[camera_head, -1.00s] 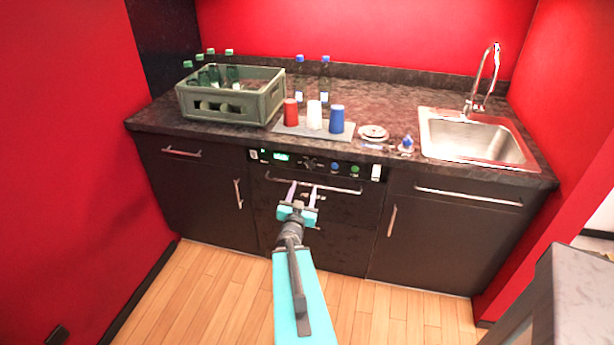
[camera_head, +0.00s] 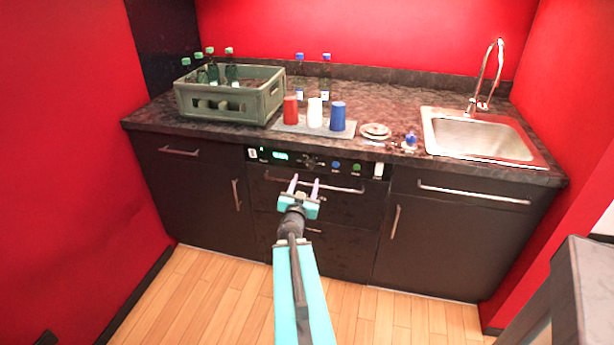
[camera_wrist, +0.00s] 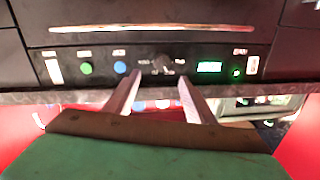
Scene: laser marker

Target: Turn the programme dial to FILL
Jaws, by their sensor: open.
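The programme dial (camera_wrist: 162,64) is a small dark knob on the black control panel, and it shows small in the head view (camera_head: 312,163). Small pale labels surround it, too blurred to read, and its pointer direction cannot be told. My gripper (camera_wrist: 160,76) is open and empty. In the wrist view its two pale fingers reach toward the panel, with the dial between and beyond their tips. In the head view my gripper (camera_head: 304,180) is in front of the appliance, just below the dial and apart from it.
The panel also has a lit green display (camera_wrist: 209,67), a green button (camera_wrist: 87,68) and a blue button (camera_wrist: 120,67). A handle bar (camera_head: 340,189) runs below the panel, close to my fingers. A bottle crate (camera_head: 230,104), cups and a sink (camera_head: 475,134) are on the counter above.

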